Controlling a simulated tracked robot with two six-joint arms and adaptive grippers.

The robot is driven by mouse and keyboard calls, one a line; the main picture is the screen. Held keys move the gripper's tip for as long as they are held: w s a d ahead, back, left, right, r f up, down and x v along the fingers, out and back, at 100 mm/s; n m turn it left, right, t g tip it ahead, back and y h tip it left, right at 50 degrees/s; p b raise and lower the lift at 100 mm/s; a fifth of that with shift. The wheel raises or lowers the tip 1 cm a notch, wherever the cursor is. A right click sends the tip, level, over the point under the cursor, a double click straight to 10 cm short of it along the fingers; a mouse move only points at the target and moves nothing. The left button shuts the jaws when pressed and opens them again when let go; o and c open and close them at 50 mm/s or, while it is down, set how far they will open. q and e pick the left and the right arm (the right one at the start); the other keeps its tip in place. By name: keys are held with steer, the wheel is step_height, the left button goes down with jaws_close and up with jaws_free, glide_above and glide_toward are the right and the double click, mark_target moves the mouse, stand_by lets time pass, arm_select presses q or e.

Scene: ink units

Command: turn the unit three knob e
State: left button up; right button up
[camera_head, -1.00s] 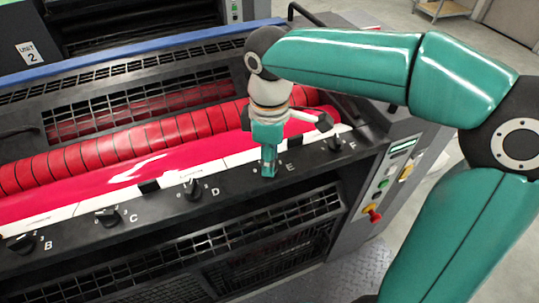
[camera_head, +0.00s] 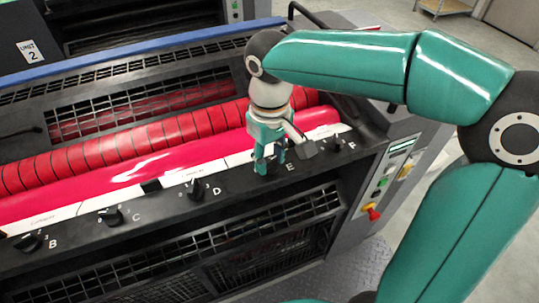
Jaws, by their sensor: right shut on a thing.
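Knob E (camera_head: 272,167) is a small black knob on the dark front rail, just left of the white letter E. It is mostly hidden by my right gripper (camera_head: 269,163). The right gripper is green and points down from above, with one finger on each side of the knob, shut on it. The knob's pointer and scale cannot be made out behind the fingers. My left gripper is not in view.
Black knobs B (camera_head: 28,242), C (camera_head: 111,217), D (camera_head: 195,190) and F (camera_head: 336,144) stand along the same rail. Behind it lie a pink-red roller (camera_head: 150,172) and a blue bar (camera_head: 130,50). A side panel with a red knob (camera_head: 372,213) is at the right.

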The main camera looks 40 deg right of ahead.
mark_target(270, 160)
steer(key=shift+m, duration=0.4)
steer(key=o, duration=1.2)
steer(key=shift+c, duration=0.2)
step_height(270, 160, up, 12)
